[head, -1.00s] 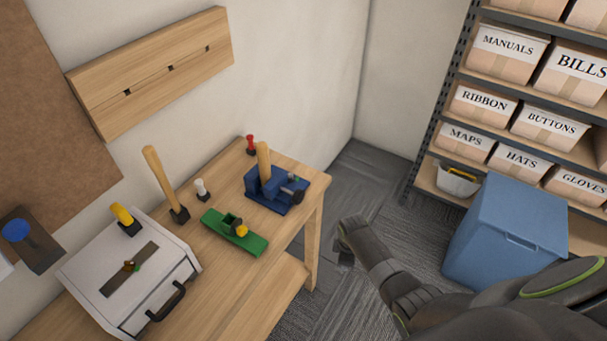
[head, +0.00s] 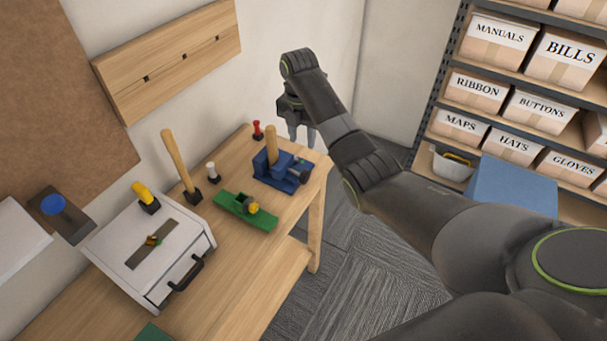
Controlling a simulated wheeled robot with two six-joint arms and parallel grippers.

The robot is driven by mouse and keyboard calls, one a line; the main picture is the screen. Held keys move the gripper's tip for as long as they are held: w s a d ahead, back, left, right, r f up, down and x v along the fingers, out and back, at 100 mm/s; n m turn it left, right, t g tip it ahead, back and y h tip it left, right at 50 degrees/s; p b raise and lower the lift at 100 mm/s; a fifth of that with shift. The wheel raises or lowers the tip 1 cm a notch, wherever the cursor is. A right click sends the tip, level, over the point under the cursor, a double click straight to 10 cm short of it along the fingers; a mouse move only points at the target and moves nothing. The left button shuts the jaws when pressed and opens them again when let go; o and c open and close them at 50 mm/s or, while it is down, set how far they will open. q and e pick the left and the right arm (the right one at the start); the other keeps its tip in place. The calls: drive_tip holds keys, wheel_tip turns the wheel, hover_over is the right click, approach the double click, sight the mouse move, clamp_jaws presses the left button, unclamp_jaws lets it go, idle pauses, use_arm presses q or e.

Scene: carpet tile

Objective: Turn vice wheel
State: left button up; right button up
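A blue vice (head: 279,178) stands near the far right end of the wooden workbench (head: 235,276). A wooden piece (head: 271,142) stands up from it. A dark round part, seemingly the vice wheel (head: 300,172), is on its right side, by the table edge. My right gripper (head: 301,139) points down above and behind the vice's right side. Its two fingers look spread apart with nothing between them. It seems apart from the wheel. My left gripper is not in view.
A green plane (head: 236,211), a white-topped tool (head: 211,172), a red-topped tool (head: 257,130) and a mallet (head: 177,160) are near the vice. A white toolbox (head: 118,245) is at left. Shelves and a blue bin (head: 512,188) stand at right.

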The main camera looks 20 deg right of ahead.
sight(302, 176)
wheel_tip(302, 176, down, 13)
drive_tip(key=shift+s+d+r+p, duration=0.1)
drive_tip(key=shift+d+p, duration=0.05)
drive_tip(key=shift+p, duration=0.4)
drive_tip(key=shift+f, duration=0.7)
clamp_jaws()
drive_tip(key=p, duration=0.1)
drive_tip(key=t+h+p, duration=0.1)
drive_tip(key=p, duration=0.1)
drive_tip(key=shift+s+a+r+h, duration=0.15)
drive_tip(key=shift+s+a+h, duration=0.05)
drive_tip(key=shift+s+h, duration=0.1)
drive_tip(key=shift+a+f+t+h+p, duration=0.1)
drive_tip(key=shift+f+t+h+p, duration=0.1)
drive_tip(key=shift+t+h+p, duration=0.7)
drive_tip(key=shift+f+t+h+p, duration=0.2)
drive_tip(key=shift+t+h+p, duration=0.2)
drive_tip(key=shift+h, duration=0.1)
